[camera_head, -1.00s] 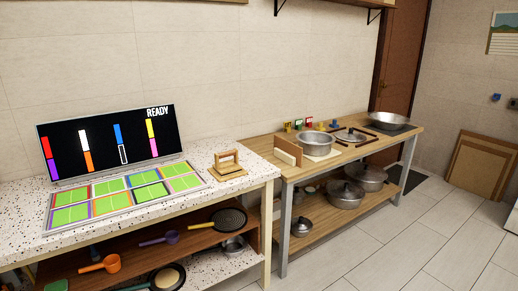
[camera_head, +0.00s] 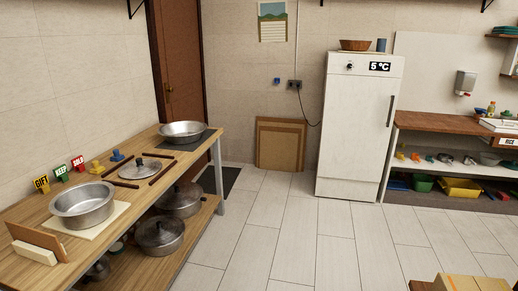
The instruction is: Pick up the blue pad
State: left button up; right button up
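I cannot make out a thing that is clearly a blue pad. A small blue knob-like piece (camera_head: 117,156) stands on the wooden table at the left, beside a yellow one (camera_head: 97,167). A small blue item (camera_head: 277,81) is on the back wall above the leaning brown boards. A dark grey mat (camera_head: 168,139) lies partly hidden under a wide metal bowl (camera_head: 183,130). Neither of my grippers is in view.
A white fridge (camera_head: 358,130) stands at the back. A shelf unit (camera_head: 455,124) is at the right. The tiled floor between is clear, with a box (camera_head: 470,283) at the bottom edge.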

aim_at(118, 157)
jog(key=i, duration=0.7)
jog(key=i+l+u, duration=0.15)
jog(key=i, duration=0.55)
jog(key=i+l, duration=0.15)
jog(key=i, duration=0.55)
jog(key=j+u, duration=0.05)
